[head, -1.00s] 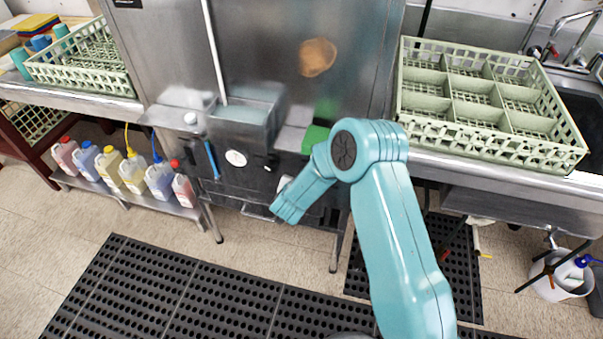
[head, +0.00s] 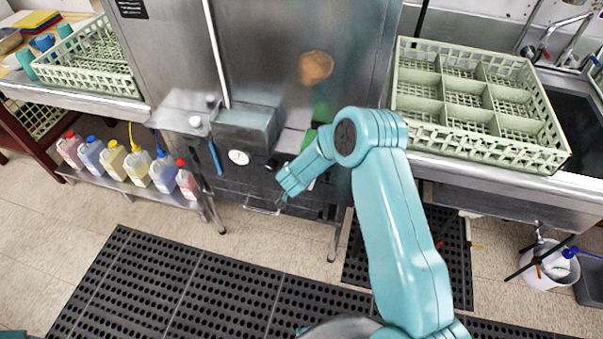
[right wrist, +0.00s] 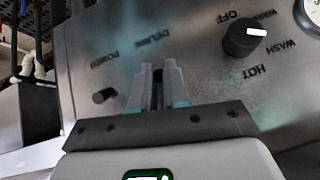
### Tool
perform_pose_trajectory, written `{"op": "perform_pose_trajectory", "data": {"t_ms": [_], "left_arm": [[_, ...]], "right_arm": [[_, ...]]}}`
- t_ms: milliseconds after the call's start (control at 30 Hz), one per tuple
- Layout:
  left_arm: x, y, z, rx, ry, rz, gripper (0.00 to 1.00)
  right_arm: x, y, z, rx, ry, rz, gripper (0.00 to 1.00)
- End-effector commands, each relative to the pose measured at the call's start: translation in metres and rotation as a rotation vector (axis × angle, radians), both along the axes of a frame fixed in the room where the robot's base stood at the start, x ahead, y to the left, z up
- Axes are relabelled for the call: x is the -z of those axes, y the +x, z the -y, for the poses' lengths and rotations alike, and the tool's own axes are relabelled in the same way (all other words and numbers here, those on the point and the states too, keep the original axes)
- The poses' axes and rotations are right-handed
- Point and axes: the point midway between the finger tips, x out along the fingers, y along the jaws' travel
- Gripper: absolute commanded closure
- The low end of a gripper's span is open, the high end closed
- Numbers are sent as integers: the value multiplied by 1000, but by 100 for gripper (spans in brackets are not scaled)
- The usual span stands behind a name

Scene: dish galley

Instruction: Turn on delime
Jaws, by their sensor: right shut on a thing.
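The steel dish machine's front panel (right wrist: 205,75) fills much of the right wrist view, with the printed labels upside down. The DELIME label sits right beyond my right gripper (right wrist: 158,88), which is shut on a small dark switch (right wrist: 158,74) by that label. The fingers hide most of the switch, so its position cannot be told. A similar small black switch (right wrist: 103,95), by the POWER label, is to the left of the fingers, apart from them. In the head view my right arm reaches the machine's lower front and mostly hides the gripper. My left gripper is not in view.
A black rotary knob (right wrist: 243,38) marked OFF, WASH and HOT is near the fingers. A round gauge (head: 238,157) is on the machine. Green racks stand on the left (head: 85,75) and right (head: 470,105) counters. Several bottles (head: 135,165) line a low shelf. Black mats (head: 190,285) cover the floor.

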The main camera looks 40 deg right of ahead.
Motion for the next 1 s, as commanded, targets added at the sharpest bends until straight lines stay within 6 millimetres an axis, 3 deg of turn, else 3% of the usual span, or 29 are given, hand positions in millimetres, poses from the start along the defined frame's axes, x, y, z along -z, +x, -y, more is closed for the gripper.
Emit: {"op": "perform_pose_trajectory", "data": {"t_ms": [33, 67, 100, 133, 533, 1000], "left_arm": [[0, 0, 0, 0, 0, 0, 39], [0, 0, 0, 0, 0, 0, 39], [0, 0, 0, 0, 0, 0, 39], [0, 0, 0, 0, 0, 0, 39], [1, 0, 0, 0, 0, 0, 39], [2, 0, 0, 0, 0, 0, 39]], "right_arm": [[0, 0, 0, 0, 0, 0, 100], [0, 0, 0, 1, 0, 1, 79], [0, 0, 0, 0, -1, 1, 66], [0, 0, 0, 0, -1, 1, 60], [-8, -4, -5, -1, -1, 1, 60], [-95, -59, -56, -3, -1, 3, 60]]}}
